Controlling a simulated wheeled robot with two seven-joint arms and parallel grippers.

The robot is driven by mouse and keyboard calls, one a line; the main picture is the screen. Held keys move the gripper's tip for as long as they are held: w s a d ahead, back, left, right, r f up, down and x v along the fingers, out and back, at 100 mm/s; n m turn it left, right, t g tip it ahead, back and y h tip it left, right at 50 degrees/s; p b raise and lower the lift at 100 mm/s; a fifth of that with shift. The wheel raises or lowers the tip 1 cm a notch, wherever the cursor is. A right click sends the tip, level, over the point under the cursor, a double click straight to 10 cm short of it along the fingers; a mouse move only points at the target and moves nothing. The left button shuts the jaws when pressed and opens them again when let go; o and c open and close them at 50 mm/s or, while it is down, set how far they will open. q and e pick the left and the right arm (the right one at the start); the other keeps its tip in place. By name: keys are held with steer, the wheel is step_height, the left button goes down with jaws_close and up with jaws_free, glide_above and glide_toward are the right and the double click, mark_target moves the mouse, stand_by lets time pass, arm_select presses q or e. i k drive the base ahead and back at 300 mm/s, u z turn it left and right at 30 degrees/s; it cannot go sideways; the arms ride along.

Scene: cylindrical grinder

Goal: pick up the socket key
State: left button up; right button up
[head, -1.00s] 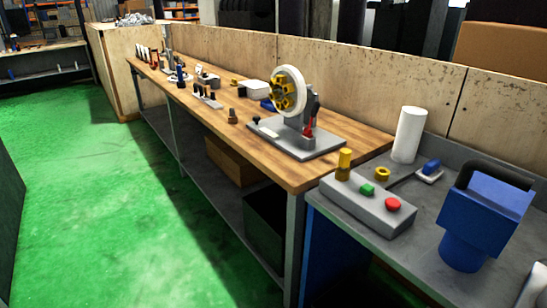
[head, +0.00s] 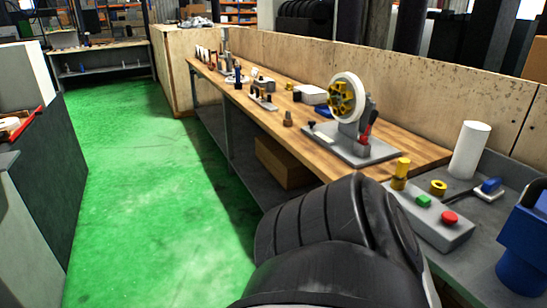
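I cannot clearly tell the socket key in the head view. Several small tools, too small to name, stand along the far part of the wooden bench (head: 408,153). A small brown upright piece (head: 288,118) stands near its front edge. A wheel fixture (head: 347,97) with a white rim and yellow hub stands on a grey plate at the bench's near end. A blue-handled item (head: 491,186) with a dark rod lies on the grey table at right. Neither gripper shows.
A grey control box (head: 438,222) with green and red buttons, a yellow ring (head: 438,187), a white cylinder (head: 470,150) and a blue container (head: 525,250) stand at right. A wooden panel backs the bench. The green floor (head: 150,190) is open at left, beside a dark cabinet (head: 45,190).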

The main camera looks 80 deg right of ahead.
mark_target(402, 164)
steer(key=u, duration=0.3)
steer(key=k, duration=0.9)
steer(key=z, duration=2.1)
